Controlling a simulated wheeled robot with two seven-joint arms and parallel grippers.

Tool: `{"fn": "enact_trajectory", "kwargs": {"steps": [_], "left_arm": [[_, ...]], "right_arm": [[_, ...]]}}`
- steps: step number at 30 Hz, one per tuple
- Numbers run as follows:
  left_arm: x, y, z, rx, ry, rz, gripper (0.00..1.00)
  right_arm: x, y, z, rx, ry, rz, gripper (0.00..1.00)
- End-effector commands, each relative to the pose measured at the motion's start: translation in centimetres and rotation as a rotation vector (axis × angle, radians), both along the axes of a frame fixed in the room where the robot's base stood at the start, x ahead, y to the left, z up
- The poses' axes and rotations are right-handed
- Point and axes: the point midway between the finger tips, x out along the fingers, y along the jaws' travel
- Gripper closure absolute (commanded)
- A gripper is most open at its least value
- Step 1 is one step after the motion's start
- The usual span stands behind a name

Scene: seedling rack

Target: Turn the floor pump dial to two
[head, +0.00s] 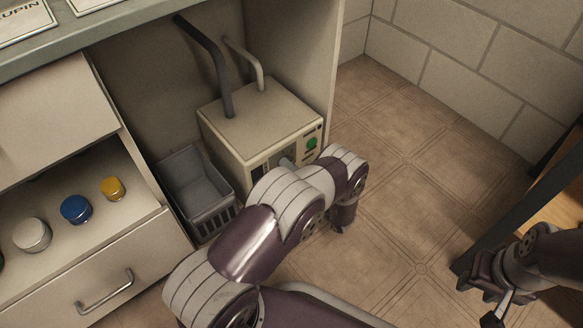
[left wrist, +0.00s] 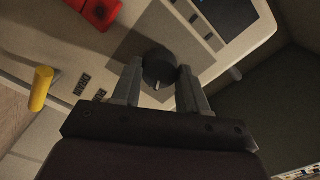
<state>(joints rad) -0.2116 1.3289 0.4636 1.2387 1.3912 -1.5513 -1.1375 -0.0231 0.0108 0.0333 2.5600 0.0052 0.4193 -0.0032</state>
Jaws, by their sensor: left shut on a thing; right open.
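The floor pump (head: 258,118) is a cream box with two hoses, standing on the floor under the bench. Its front panel is mostly hidden behind my left arm in the head view. The dial (left wrist: 158,66) is a dark round knob on the panel in the left wrist view, with a small pale mark on its near side. My left gripper (left wrist: 161,74) is shut on the dial, one finger on each side. The numbers around the dial cannot be read. My right gripper (head: 497,300) is open and empty at the lower right, away from the pump.
A green button (head: 312,143) is on the pump's front. A red part (left wrist: 97,10), a yellow cylinder (left wrist: 41,88) and a dark screen (left wrist: 222,14) surround the dial. A grey basket (head: 196,188) stands beside the pump. The tiled floor (head: 415,200) to the right is clear.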

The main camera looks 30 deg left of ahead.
Motion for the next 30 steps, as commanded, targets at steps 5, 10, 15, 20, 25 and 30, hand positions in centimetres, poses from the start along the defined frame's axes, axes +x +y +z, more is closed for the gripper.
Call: {"fn": "enact_trajectory", "kwargs": {"steps": [5,10,15,20,25,30], "left_arm": [[-0.04,-0.05,-0.07,0.005,0.017,-0.001,0.87],[-0.04,-0.05,-0.08,0.006,0.020,-0.001,0.87],[-0.05,-0.06,-0.08,0.006,0.020,-0.001,0.87],[-0.03,-0.04,-0.07,0.007,0.019,-0.001,0.31],[-0.02,-0.02,-0.04,0.006,0.018,-0.001,0.31],[-0.32,-1.00,0.25,0.006,0.018,-0.004,0.31]], "right_arm": [[0.00,0.00,0.02,0.000,0.000,0.000,0.57],[0.00,0.00,0.02,0.000,0.000,0.000,0.57],[0.00,0.00,0.02,0.000,0.000,0.000,0.57],[0.01,0.00,0.02,0.000,0.000,0.000,0.57],[0.00,0.00,0.02,0.000,0.000,0.000,0.57],[0.00,0.00,0.76,0.000,0.000,0.000,0.57]]}}
